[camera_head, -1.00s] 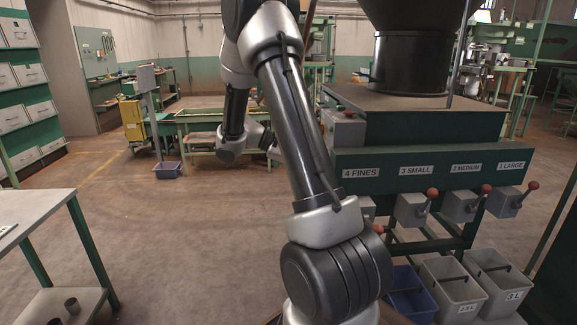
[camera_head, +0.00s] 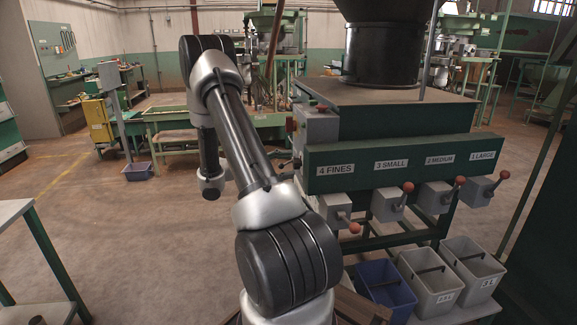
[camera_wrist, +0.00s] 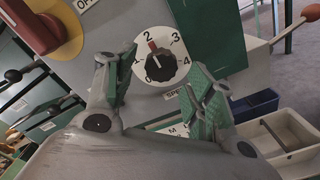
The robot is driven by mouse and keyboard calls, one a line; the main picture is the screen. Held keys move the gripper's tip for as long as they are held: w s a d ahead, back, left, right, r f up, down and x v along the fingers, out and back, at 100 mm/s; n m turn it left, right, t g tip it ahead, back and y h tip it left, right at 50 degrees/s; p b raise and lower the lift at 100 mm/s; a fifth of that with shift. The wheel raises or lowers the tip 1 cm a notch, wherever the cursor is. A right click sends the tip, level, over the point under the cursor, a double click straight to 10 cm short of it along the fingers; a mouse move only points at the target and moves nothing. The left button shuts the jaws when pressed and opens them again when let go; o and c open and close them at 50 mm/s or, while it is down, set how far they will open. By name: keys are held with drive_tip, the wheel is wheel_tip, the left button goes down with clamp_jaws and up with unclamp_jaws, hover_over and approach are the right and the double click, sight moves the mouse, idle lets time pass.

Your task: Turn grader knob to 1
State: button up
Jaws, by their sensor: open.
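The grader knob (camera_wrist: 161,65) shows in the wrist view as a dark knob on a round white dial marked 0 to 4. Its red mark points up and slightly left, toward the 2. The dial sits on a pale grey panel beside a green one. My gripper (camera_wrist: 163,62) is open, one green-padded finger left of the dial and one to its lower right. The fingers hold nothing; I cannot tell how far they are from the knob. In the head view the green grader (camera_head: 400,150) stands right of my arm; its knob and my gripper cannot be made out there.
Red-handled grey outlet boxes (camera_head: 387,204) stick out below the FINES, SMALL, MEDIUM and LARGE labels. A blue bin (camera_head: 385,283) and grey bins (camera_head: 432,283) stand beneath. In the wrist view a red-ended lever (camera_wrist: 310,14) is at upper right. Open floor lies left.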

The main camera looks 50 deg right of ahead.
drive_tip(key=shift+s+d, duration=0.5)
drive_tip(key=shift+d, duration=0.05)
drive_tip(key=c, duration=1)
drive_tip(key=shift+n, duration=0.4)
drive_tip(key=n, duration=1.1)
drive_tip(key=shift+s+a, duration=0.1)
